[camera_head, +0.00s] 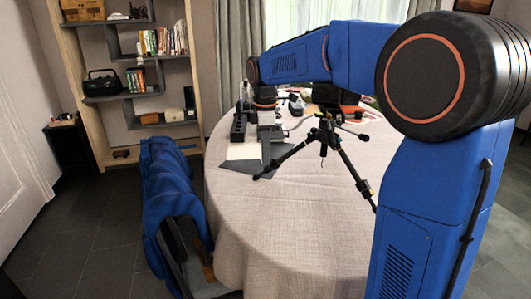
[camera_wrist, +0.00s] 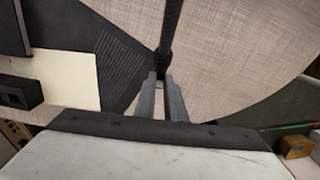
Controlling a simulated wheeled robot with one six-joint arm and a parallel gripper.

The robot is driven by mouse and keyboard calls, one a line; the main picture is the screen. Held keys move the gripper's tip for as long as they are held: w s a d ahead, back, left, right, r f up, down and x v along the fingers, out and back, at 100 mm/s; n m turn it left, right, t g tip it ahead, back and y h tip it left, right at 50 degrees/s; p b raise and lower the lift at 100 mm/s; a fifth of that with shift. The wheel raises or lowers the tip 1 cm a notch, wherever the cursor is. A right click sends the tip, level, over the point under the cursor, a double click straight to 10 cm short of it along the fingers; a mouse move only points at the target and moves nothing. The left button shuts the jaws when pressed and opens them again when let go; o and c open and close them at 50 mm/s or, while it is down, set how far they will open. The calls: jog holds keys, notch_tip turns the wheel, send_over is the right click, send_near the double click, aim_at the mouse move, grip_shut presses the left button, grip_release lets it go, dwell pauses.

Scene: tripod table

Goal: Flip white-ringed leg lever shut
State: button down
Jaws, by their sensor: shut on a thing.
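A black tripod (camera_head: 325,138) stands on the round table with its legs spread. One leg reaches left to the dark mat, another toward the front right with yellowish marks near its lower end. My gripper (camera_head: 266,158) points down at the lower part of the left leg. In the wrist view, my gripper's two grey fingers (camera_wrist: 162,88) are close together on the black tripod leg (camera_wrist: 170,35), which runs up from between the tips. The fingers hide part of the leg. I cannot make out a white ring or the lever in either view.
The round table (camera_head: 290,220) has a pale cloth, clear toward the front. A dark mat (camera_wrist: 120,65) and a cream sheet (camera_wrist: 70,80) lie beside the leg. A black block (camera_head: 238,127) and small items crowd the back. A chair with blue cloth (camera_head: 165,190) stands left.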

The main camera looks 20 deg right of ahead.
jog(key=shift+a+f+h, duration=0.25)
jog(key=shift+a+h, duration=0.05)
jog(key=shift+h, duration=0.5)
jog(key=shift+w+f+g+h, duration=0.1)
jog(key=shift+g+h, duration=0.2)
jog(key=shift+h, duration=0.4)
jog(key=c, duration=1.8)
grip_release()
jog(key=v, duration=1.7)
jog(key=shift+d+r, duration=0.1)
jog(key=shift+r, duration=0.1)
